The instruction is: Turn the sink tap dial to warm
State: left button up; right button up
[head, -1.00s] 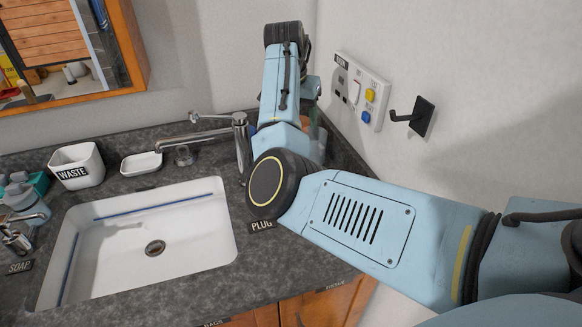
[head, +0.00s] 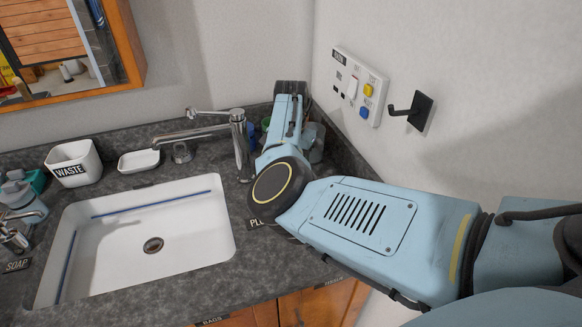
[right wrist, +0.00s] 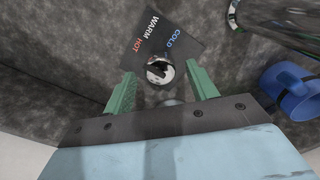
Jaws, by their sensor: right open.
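The sink tap (head: 240,135) is chrome and stands behind the right end of the white sink (head: 228,220). In the right wrist view the tap dial (right wrist: 158,72) is a small round chrome knob with a dark mark. A dark plate (right wrist: 180,45) beside it reads COLD, WARM and HOT. Which word the dial points at I cannot tell. My right gripper (right wrist: 161,67) is open, its green fingers either side of the dial, with gaps showing; contact is not visible. In the head view my own arm hides the dial and this gripper. My left gripper is not in view.
A blue mug (right wrist: 292,92) stands close on the right in the right wrist view. A wall socket panel (head: 357,87) and a black hook (head: 412,112) are on the right wall. A waste cup (head: 75,163) and soap dish (head: 139,161) stand behind the sink.

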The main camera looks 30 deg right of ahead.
jog(key=shift+f, duration=0.7)
jog(key=c, duration=1)
jog(key=shift+r+m+p, duration=0.2)
jog(key=shift+m+p, duration=0.8)
jog(key=shift+p, duration=0.05)
jog(key=shift+m+p, duration=0.6)
jog(key=shift+m, duration=0.2)
jog(key=shift+m+p, duration=0.55)
jog(key=shift+m, duration=0.65)
jog(key=shift+f+m+p, duration=0.15)
jog(key=shift+m+p, duration=0.25)
jog(key=shift+m, duration=1.1)
